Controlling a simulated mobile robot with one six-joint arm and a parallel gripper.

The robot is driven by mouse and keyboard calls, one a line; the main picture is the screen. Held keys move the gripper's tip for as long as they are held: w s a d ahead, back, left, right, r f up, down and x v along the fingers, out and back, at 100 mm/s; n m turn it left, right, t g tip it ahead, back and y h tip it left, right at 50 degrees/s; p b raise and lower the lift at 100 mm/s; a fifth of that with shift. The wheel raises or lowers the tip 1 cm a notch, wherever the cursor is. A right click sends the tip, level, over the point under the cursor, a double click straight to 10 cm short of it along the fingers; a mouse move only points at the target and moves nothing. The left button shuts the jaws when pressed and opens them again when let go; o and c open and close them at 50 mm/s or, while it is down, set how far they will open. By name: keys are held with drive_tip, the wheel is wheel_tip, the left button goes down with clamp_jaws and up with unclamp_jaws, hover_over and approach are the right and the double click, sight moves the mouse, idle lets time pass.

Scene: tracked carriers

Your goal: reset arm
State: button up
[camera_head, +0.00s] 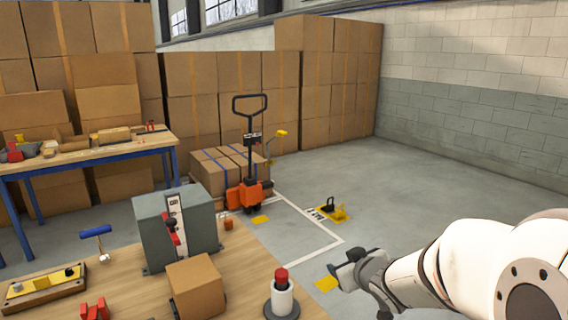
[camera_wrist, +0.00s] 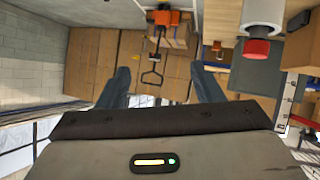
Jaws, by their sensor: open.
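My gripper (camera_head: 350,274) is at the lower right of the head view, at the end of my white arm, to the right of the wooden table. In the wrist view its two dark fingers stand apart with nothing between them, so my gripper (camera_wrist: 161,86) is open and empty. The wrist view is upside down, with the floor at the top and the windows at the bottom.
On the wooden table (camera_head: 245,262) stand a grey machine (camera_head: 190,235), a cardboard box (camera_head: 196,287) and a red-topped white cylinder (camera_head: 282,296). An orange pallet jack (camera_head: 246,194) stands behind. Stacked cartons (camera_head: 330,105) line the back. Open floor (camera_head: 430,180) lies right.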

drive_tip(key=s+d+r+m+g+h+p, duration=0.2)
drive_tip(key=s+d+r+m+g+h, duration=0.15)
drive_tip(key=s, duration=0.45)
drive_tip(key=s+a+m+g+p, duration=0.1)
drive_tip(key=s+g, duration=0.1)
drive_tip(key=s, duration=0.5)
drive_tip(key=s+a+r+m+g+y+p, duration=0.1)
drive_tip(key=s+a+g, duration=0.1)
drive_tip(key=s, duration=0.5)
drive_tip(key=shift+s+a+g, duration=0.25)
drive_tip(key=shift+s+g, duration=0.15)
drive_tip(key=shift+g, duration=0.45)
